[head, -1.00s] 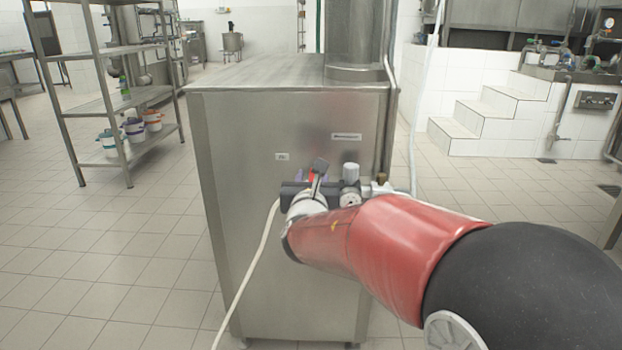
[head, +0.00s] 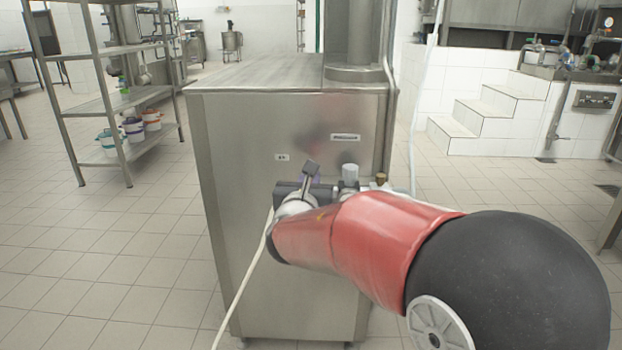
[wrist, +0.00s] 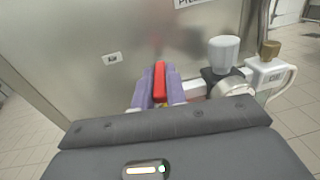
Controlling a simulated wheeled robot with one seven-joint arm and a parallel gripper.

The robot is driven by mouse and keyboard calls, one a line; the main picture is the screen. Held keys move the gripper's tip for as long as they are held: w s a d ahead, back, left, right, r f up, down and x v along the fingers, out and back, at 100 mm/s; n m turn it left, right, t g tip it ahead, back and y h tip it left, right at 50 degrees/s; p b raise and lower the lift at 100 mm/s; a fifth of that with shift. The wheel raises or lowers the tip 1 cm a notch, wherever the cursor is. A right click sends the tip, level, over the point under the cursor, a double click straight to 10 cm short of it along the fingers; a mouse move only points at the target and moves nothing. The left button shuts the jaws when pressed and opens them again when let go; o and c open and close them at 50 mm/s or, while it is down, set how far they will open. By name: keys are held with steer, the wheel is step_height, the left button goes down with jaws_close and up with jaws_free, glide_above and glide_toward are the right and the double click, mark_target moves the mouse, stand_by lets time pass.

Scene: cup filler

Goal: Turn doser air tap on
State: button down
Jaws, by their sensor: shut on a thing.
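The doser air tap shows as a red handle (wrist: 160,82) in the wrist view, next to a small label (wrist: 113,58) on the steel cabinet. My gripper (wrist: 157,90) is shut on the red handle, with a purple finger on each side of it. The lower part of the tap is hidden behind my gripper's dark body. In the head view, my gripper (head: 305,186) is at the cabinet front and the red handle is hidden by my arm.
The steel cabinet (head: 290,230) stands directly ahead. A regulator knob (wrist: 224,53) and a brass fitting (wrist: 269,48) sit to the right of the handle. A pale hose (head: 246,283) hangs down left. A shelf rack (head: 130,100) stands at the left.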

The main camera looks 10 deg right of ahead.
steer(key=shift+w+a+m+g+h+p, duration=0.4)
steer(key=shift+w+m+g+h+p, duration=0.45)
steer(key=shift+m+g+h, duration=1.55)
steer(key=shift+w+a+m+g+h+p, duration=0.45)
steer(key=shift+m+g+h+p, duration=0.9)
steer(key=shift+m+g, duration=1.95)
steer(key=shift+w+a+m+g+h+p, duration=0.35)
steer(key=shift+w+m+g+h+p, duration=0.5)
steer(key=shift+m+g+h, duration=2.05)
steer(key=shift+s+n+g+y, duration=0.15)
steer(key=shift+n+g+y, duration=0.8)
steer(key=shift+g, duration=0.15)
steer(key=c, duration=1.4)
jaws_free()
steer(key=shift+c, duration=0.2)
steer(key=shift+w+a, duration=0.2)
steer(key=shift+a, duration=1.1)
steer(key=shift+w+a, duration=0.2)
steer(key=shift+a, duration=1.1)
steer(key=shift+w+a, duration=0.2)
steer(key=shift+a, duration=1.1)
steer(key=shift+c, duration=0.2)
